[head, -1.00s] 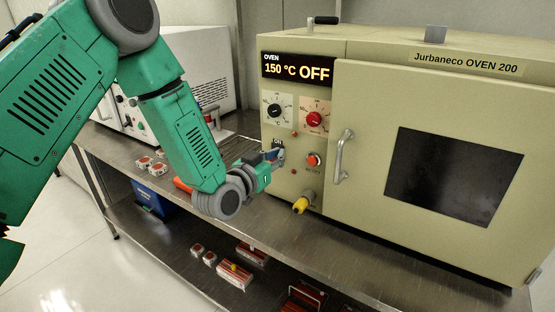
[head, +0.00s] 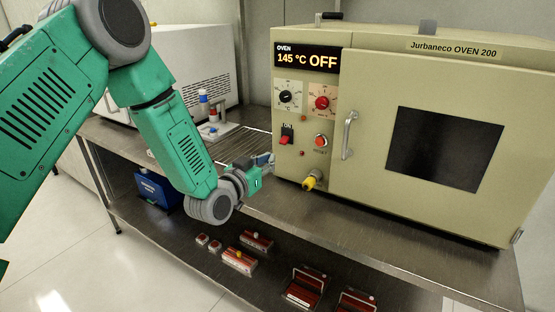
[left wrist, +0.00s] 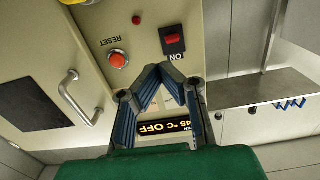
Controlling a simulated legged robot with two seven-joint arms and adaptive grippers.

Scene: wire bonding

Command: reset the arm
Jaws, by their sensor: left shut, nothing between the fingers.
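My left arm (head: 175,140) is green and comes in from the left in the head view. Its gripper (head: 268,160) is shut and empty, in front of the oven's lower left control panel, with a small gap to the panel. In the left wrist view the gripper (left wrist: 152,72) has its blue-lined fingers meeting at the tips. The oven (head: 390,70) is beige, its door is closed, and its display (head: 307,57) reads 145 °C OFF. A red rocker switch (head: 286,136) and a red reset button (head: 321,141) sit on the panel. My right gripper is not in view.
The oven stands on a steel bench (head: 330,210). A yellow connector (head: 310,182) sticks out low on the panel, and the door handle (head: 349,135) protrudes. A lower shelf holds red boxes (head: 239,260) and a blue bin (head: 156,189). A white machine (head: 195,65) stands at left.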

